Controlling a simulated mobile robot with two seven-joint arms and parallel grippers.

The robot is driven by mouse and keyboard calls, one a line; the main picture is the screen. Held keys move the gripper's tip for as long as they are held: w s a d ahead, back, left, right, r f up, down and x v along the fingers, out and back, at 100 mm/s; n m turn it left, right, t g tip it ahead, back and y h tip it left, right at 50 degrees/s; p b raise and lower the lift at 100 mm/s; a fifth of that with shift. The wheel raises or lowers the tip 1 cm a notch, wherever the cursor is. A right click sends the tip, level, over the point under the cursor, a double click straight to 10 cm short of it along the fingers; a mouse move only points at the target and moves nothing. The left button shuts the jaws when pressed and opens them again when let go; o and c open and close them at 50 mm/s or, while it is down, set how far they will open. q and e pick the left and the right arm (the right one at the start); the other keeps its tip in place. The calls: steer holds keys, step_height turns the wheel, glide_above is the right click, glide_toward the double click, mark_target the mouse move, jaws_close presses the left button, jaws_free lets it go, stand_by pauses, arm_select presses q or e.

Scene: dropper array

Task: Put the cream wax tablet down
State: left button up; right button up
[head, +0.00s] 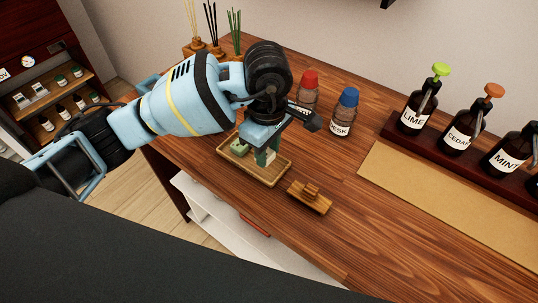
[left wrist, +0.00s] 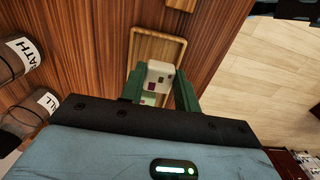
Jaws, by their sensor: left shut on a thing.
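The cream wax tablet (left wrist: 159,77), pale with small dark and coloured flecks, is between the green fingers of my left gripper (left wrist: 160,90). The gripper is shut on it. In the head view my left gripper (head: 267,153) points down over the shallow wooden tray (head: 270,178), and its fingers mostly hide the tablet. The tray's rim also shows in the left wrist view (left wrist: 160,35). A green tablet (head: 239,147) lies in the tray's left part. I cannot tell whether the cream tablet touches the tray floor. My right gripper is not in view.
A small wooden piece with a raised grip (head: 310,197) lies right of the tray. A red-capped bottle (head: 308,90) and a blue-capped bottle (head: 343,113) stand behind. Pump bottles (head: 417,115) stand on a dark rack beyond a bare tan mat (head: 440,195). Reed diffusers (head: 216,50) stand at the back.

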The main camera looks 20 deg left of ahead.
mark_target(269, 151)
arm_select(q)
steer(key=shift+w+f, duration=0.15)
steer(key=shift+w, duration=0.3)
steer(key=shift+f, duration=1.65)
steer(key=shift+f, duration=0.15)
steer(key=o, duration=0.7)
step_height(269, 151, up, 12)
steer(key=shift+r, duration=0.15)
